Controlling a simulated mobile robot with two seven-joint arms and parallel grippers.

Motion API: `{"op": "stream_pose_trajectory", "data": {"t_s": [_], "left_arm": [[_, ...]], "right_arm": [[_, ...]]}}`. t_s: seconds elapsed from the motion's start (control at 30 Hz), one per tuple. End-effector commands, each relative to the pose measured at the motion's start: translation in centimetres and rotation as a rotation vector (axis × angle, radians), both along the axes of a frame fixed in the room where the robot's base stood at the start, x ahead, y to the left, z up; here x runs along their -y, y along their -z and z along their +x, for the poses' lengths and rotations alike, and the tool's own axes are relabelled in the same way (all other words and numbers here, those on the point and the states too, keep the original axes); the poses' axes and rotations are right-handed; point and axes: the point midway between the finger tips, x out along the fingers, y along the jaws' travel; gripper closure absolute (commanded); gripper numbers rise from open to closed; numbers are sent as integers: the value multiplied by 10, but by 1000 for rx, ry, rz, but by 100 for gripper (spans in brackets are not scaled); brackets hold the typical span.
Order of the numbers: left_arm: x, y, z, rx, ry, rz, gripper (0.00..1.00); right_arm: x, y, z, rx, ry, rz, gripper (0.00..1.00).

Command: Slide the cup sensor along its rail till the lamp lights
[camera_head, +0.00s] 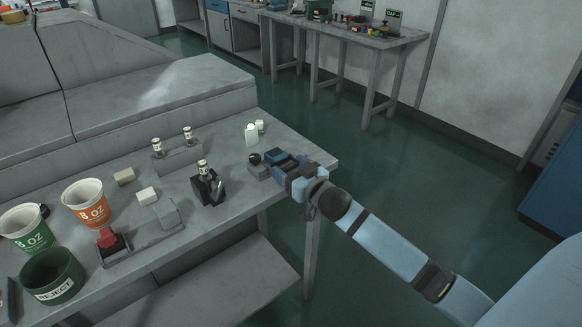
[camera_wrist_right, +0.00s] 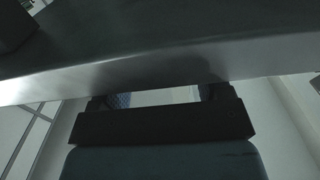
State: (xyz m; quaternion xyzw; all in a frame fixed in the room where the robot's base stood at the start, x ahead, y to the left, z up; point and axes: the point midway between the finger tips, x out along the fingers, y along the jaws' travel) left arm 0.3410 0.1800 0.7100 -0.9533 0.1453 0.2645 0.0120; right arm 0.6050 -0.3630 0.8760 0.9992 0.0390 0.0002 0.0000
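My right gripper (camera_head: 270,160) is at the right end of the workbench, close to a small grey block with a dark round knob (camera_head: 254,159); I cannot tell whether they touch. In the right wrist view its two blue-padded fingers (camera_wrist_right: 161,97) stand apart with an empty gap, close to a bench edge. A black fixture (camera_head: 207,187) with a white bottle on top stands left of the gripper. A grey base (camera_head: 138,243) carries a red-topped black block and a grey block. I cannot tell which part is the cup sensor, and no lit lamp shows. My left gripper is out of view.
An orange 8 OZ cup (camera_head: 86,203), a green 8 OZ cup (camera_head: 26,230) and a dark REJECT bin (camera_head: 53,275) stand at the left. Small bottles sit on a grey stand (camera_head: 178,159) and white containers (camera_head: 252,135) stand behind the gripper. The floor right of the bench is clear.

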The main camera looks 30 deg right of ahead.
Motion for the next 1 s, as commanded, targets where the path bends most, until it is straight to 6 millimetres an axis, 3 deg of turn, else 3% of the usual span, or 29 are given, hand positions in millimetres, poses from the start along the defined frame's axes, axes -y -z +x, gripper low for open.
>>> {"op": "stream_pose_trajectory", "data": {"t_s": [0.3,0.47,1.0], "left_arm": [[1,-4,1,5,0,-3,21],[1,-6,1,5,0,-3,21],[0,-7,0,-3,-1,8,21]], "right_arm": [[0,0,-1,0,0,0,21],[1,1,-14,-2,-1,2,21],[9,1,-119,-3,1,2,21]]}}
